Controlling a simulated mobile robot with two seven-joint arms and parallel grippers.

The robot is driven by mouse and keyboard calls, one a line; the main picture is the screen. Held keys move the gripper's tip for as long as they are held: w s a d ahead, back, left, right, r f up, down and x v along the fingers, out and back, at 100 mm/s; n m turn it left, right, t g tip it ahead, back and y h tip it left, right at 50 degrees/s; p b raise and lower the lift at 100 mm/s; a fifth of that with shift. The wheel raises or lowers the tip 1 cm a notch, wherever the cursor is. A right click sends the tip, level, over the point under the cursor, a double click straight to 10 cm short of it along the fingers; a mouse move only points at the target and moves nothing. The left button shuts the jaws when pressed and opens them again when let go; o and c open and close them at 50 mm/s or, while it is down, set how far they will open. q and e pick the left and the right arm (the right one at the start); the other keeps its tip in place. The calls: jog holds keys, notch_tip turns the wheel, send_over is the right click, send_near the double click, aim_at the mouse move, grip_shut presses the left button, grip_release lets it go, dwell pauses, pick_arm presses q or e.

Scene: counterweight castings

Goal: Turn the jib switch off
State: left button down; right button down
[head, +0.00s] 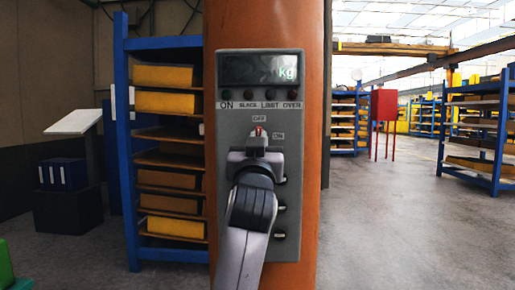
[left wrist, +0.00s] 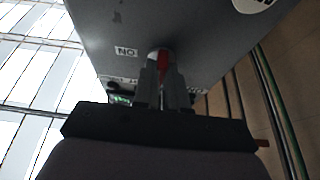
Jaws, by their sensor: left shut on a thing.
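The jib switch (head: 259,131) is a small knob with a red mark, on the grey control box (head: 224,220) fixed to the orange column. The red mark points up towards the OFF label; the ON label is to its right. My left gripper (head: 257,143) is in front of the box, shut on the switch. In the left wrist view the red part of the switch (left wrist: 163,62) shows between the two fingertips (left wrist: 163,80). The gripper hides the lower part of the knob. My right gripper is in neither view.
The box has a kg display (head: 255,69) and a row of lamps above the switch, and small knobs below it. The orange column (head: 312,150) stands behind. A blue rack with yellow bins (head: 165,102) is close on the left.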

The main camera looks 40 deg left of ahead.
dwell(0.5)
pick_arm(q)
jog(key=c, duration=1.2)
grip_release()
jog(key=shift+b+v, duration=0.55)
jog(key=shift+v, duration=3)
